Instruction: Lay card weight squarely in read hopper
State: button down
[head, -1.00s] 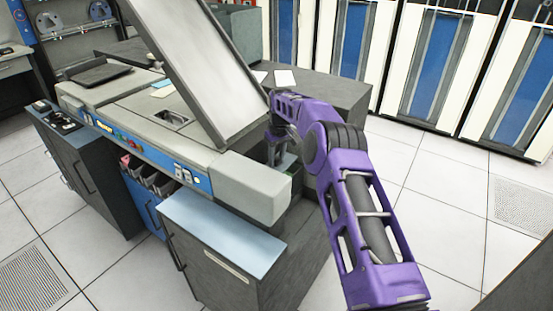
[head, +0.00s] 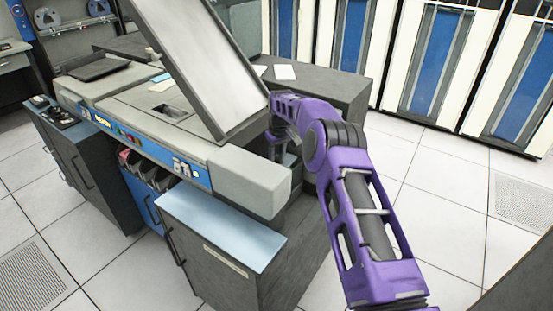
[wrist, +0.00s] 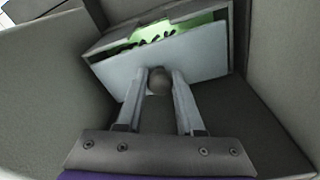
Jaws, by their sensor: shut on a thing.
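In the wrist view my gripper (wrist: 159,88) is shut on the dark round knob of the card weight. The card weight (wrist: 195,54) is a pale grey flat plate. It lies at the mouth of the read hopper (wrist: 232,38), a dark grey box, and looks slightly turned against its walls. Bright green (wrist: 200,22) with dark marks shows past the plate's far edge. Whether the plate rests on what is below cannot be told. In the head view my gripper (head: 284,155) points down behind the machine's right end; the weight and hopper are mostly hidden there.
A large tilted grey panel (head: 195,60) rises from the machine close left of my gripper. The machine's rounded end housing (head: 250,180) stands in front. A low cabinet with a pale blue top (head: 220,225) is nearer. Open tiled floor (head: 440,190) lies to the right.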

dwell(0.3)
jog(key=shift+f+b, duration=1.75)
jog(key=shift+f, duration=1)
jog(key=shift+c, duration=2.3)
grip_release()
notch_tip(320, 180, up, 17)
jog(key=s+d+p, duration=0.1)
jog(key=p, duration=0.1)
jog(key=shift+s+r, duration=0.15)
jog(key=shift+s, duration=0.25)
